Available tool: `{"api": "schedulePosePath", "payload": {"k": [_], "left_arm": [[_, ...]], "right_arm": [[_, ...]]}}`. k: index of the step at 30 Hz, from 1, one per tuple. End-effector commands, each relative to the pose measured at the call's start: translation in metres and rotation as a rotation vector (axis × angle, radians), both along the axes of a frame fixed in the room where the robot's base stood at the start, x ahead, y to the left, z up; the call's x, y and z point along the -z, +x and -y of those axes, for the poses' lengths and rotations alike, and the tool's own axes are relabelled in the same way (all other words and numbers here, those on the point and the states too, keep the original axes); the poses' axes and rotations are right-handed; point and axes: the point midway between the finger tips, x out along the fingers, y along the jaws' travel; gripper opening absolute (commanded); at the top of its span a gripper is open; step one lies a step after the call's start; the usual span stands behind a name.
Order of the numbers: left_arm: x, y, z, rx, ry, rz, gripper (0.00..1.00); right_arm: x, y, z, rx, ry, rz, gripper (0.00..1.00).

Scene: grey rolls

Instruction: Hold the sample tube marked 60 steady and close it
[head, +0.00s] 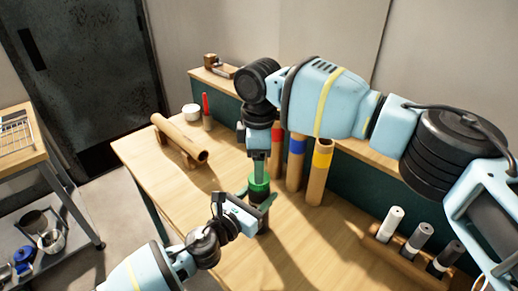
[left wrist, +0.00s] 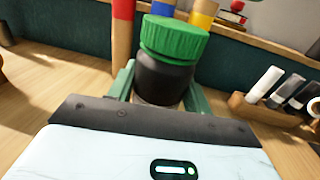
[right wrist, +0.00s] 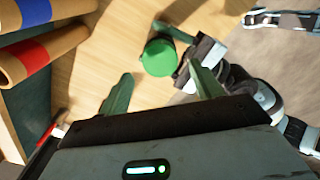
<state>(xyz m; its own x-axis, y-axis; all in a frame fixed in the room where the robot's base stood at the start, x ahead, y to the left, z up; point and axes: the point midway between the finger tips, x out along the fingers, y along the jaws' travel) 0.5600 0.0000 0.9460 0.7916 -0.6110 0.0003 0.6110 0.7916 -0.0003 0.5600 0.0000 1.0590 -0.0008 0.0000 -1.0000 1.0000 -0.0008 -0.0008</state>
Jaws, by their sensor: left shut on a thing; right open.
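The sample tube (left wrist: 160,82) has a dark body and stands upright on the wooden table. A ribbed green cap (left wrist: 174,40) sits on its top; I cannot tell how tightly. The cap also shows in the head view (head: 259,184). No number 60 is visible from here. My left gripper (head: 262,212) is shut around the dark body below the cap, one finger on each side. My right gripper (head: 260,168) points down from above, close to the cap. In the right wrist view its fingers (right wrist: 160,80) are spread and empty, with the cap beyond their tips.
Bamboo tubes with red (head: 277,140), blue (head: 297,160) and yellow (head: 320,170) bands stand close behind the sample tube. A wooden rack (head: 384,248) holds white, grey and dark rolls at the right. A bamboo piece (head: 180,138) lies on a stand at the left.

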Motion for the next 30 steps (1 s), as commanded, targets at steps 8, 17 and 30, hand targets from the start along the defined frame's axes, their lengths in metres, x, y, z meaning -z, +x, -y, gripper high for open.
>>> {"api": "schedulePosePath", "payload": {"k": [8, 17, 30], "left_arm": [[0.0, 0.0, 0.0, 0.0, 0.0, 0.0, 0.0], [0.0, 0.0, 0.0, 0.0, 0.0, 0.0, 0.0], [0.0, 0.0, 0.0, 0.0, 0.0, 0.0, 0.0]], "right_arm": [[0.033, 0.0, 0.0, 0.0, -0.001, 0.0, 0.65], [0.04, 0.0, 0.0, 0.0, 0.0, 0.001, 0.65], [0.04, 0.0, 0.0, 0.001, 0.0, 0.001, 0.24]]}}
